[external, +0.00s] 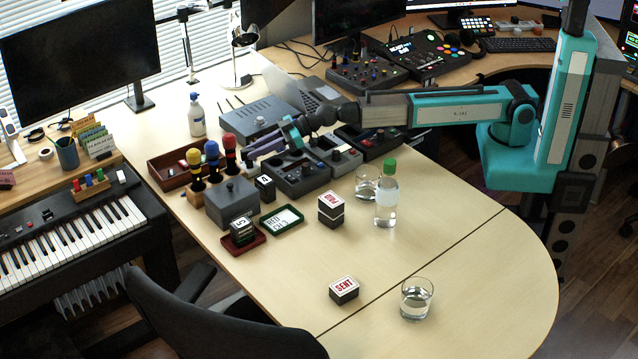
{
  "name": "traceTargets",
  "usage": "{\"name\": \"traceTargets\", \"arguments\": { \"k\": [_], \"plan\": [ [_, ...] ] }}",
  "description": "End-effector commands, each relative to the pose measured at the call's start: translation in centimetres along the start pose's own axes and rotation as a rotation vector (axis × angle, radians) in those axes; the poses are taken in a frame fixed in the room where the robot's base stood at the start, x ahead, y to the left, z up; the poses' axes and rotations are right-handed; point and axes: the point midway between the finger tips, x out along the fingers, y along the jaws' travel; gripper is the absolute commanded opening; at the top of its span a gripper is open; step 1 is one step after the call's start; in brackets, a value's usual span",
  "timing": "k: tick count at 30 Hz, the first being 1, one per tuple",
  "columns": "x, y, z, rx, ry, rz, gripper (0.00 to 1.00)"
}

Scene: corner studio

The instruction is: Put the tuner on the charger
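My gripper (254,149) reaches in from the right, low above the row of grey and dark devices at the back of the light wooden table. Its fingers point left, toward the grey box and the colored-top tools. At this size I cannot tell whether it is open or holds anything. I cannot single out the tuner or the charger with certainty. Small dark devices with controls (302,179) stand below and right of the gripper. A black block marked 4 (265,187) stands left of them. Parts of the devices are hidden behind my arm.
A lidded grey box (232,204), a red tray (243,247) and a green-rimmed tray (284,222) stand nearby. A PAID block (331,207), a green-capped bottle (386,205) and a glass (367,184) stand right. A SENT block (343,290) and another glass (416,300) are in front. The table between is bare.

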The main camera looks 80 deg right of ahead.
Motion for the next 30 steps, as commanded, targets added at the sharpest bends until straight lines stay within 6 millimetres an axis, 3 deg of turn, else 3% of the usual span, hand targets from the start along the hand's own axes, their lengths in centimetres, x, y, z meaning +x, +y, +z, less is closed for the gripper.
{"name": "traceTargets", "arguments": {
  "k": [2,17,30],
  "plan": [
    [0.0,0.0,0.0,0.0,0.0,0.0,0.34],
    [-0.2,0.0,-0.4,0.0,0.0,0.0,0.34],
    [-3.9,0.0,-0.2,0.0,0.001,0.001,0.34]
  ]
}}
